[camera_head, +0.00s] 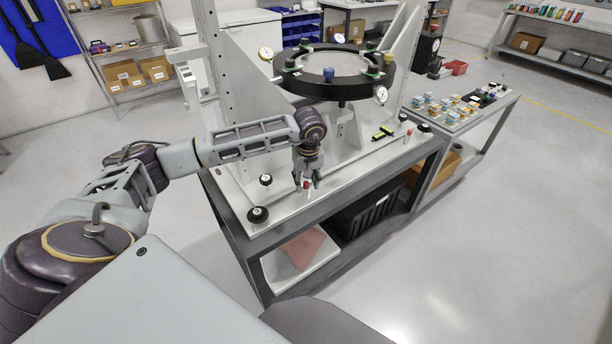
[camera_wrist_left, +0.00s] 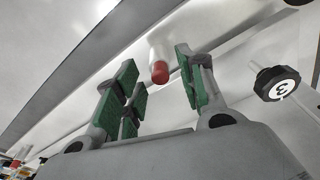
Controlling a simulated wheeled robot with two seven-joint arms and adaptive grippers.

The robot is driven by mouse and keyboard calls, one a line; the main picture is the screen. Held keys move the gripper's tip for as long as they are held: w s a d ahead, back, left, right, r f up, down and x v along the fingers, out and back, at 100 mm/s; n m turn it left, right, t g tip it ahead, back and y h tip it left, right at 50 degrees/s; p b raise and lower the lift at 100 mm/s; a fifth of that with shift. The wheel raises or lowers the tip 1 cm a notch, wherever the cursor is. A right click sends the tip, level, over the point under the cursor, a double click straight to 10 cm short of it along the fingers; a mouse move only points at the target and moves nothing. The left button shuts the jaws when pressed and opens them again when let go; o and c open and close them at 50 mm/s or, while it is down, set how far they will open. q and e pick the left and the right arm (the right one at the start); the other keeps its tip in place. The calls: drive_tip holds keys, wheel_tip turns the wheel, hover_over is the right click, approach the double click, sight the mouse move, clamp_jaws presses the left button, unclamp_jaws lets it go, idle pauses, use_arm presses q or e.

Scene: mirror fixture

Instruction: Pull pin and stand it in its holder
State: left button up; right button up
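A pin with a red top (camera_head: 306,185) stands at the near part of the light base plate of the mirror fixture. My left gripper (camera_head: 307,178) points down just over it, with fingers parted around its top. In the left wrist view the red tip (camera_wrist_left: 160,72) shows between the open green-padded fingers (camera_wrist_left: 158,88), apart from the pads, with a pale shank behind it. A second red-topped pin (camera_head: 408,133) stands at the right of the plate. I cannot make out which part is the pin holder. My right gripper is in neither view.
Black knobs (camera_head: 257,214) stand on the plate; one marked 3 (camera_wrist_left: 275,83) is close right of the fingers in the wrist view. A black ring (camera_head: 333,80) rises behind. A yellow-green tool (camera_head: 383,132) lies at right. A side table (camera_head: 470,118) holds small parts.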

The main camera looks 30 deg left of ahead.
sight(306, 183)
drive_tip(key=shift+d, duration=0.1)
use_arm(q)
drive_tip(key=shift+r+p, duration=0.75)
drive_tip(key=shift+r, duration=0.15)
drive_tip(key=shift+r+p, duration=1.25)
drive_tip(key=shift+r, duration=0.35)
drive_tip(key=shift+r+p, duration=1.2)
drive_tip(key=shift+r, duration=1.1)
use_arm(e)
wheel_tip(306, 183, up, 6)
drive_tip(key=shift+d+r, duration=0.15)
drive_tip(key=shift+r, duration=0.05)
